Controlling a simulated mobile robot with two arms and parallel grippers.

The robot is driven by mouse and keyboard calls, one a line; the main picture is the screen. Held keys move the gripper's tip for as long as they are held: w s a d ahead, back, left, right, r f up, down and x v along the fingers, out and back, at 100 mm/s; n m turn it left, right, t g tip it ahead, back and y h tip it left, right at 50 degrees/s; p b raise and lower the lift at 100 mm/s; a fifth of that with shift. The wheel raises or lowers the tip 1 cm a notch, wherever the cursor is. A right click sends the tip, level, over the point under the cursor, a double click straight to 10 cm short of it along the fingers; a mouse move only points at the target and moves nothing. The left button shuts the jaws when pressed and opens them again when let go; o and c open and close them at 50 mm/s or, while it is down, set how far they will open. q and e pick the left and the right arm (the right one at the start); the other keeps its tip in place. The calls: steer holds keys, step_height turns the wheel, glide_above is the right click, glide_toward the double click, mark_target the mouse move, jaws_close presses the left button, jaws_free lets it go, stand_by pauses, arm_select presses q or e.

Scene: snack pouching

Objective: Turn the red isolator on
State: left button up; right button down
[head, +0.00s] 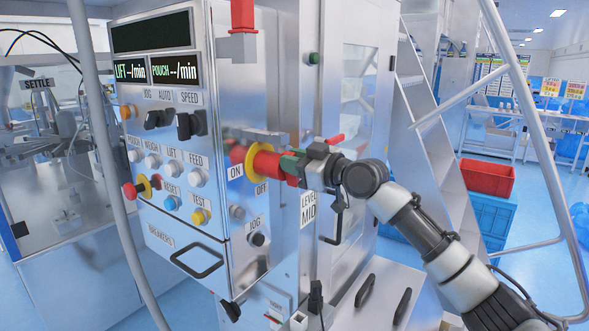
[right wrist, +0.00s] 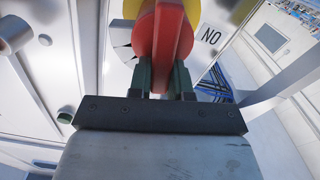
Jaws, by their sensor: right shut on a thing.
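The red isolator (head: 263,163) is a red rotary knob on a yellow disc, on the side face of the steel control cabinet. An ON label (head: 236,171) is at its left and an OFF label (head: 261,189) below it. My right gripper (head: 290,167) is shut on the knob's handle. In the right wrist view, the two green fingers (right wrist: 160,78) sit either side of the red handle bar (right wrist: 165,40), with the yellow disc (right wrist: 143,24) behind. The label (right wrist: 211,37) beside it looks upside down there. My left gripper is not in view.
The cabinet front (head: 165,130) carries several knobs, buttons and a red-yellow stop button (head: 137,189). A metal rail (head: 545,130) and red crate (head: 487,178) stand at the right.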

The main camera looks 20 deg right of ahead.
mark_target(278, 172)
steer(key=n+b, duration=0.1)
steer(key=n, duration=0.1)
steer(key=shift+s+a+f+n+b, duration=0.15)
steer(key=shift+a+f+n+b, duration=0.1)
steer(key=shift+n+b, duration=0.15)
steer(key=n+b, duration=0.1)
steer(key=n, duration=0.4)
steer(key=f+n+b, duration=0.1)
steer(key=n, duration=0.2)
steer(key=shift+s+a+f+b, duration=0.1)
steer(key=shift+s+a+b, duration=0.25)
steer(key=shift+a, duration=0.05)
steer(key=shift+a+f+n+b, duration=0.1)
steer(key=shift+f+n+b, duration=0.1)
steer(key=shift+n, duration=0.85)
steer(key=shift+f+n+b, duration=0.2)
steer(key=shift+n, duration=0.85)
steer(key=c, duration=1)
jaws_free()
steer(key=shift+c, duration=0.2)
steer(key=shift+s, duration=0.15)
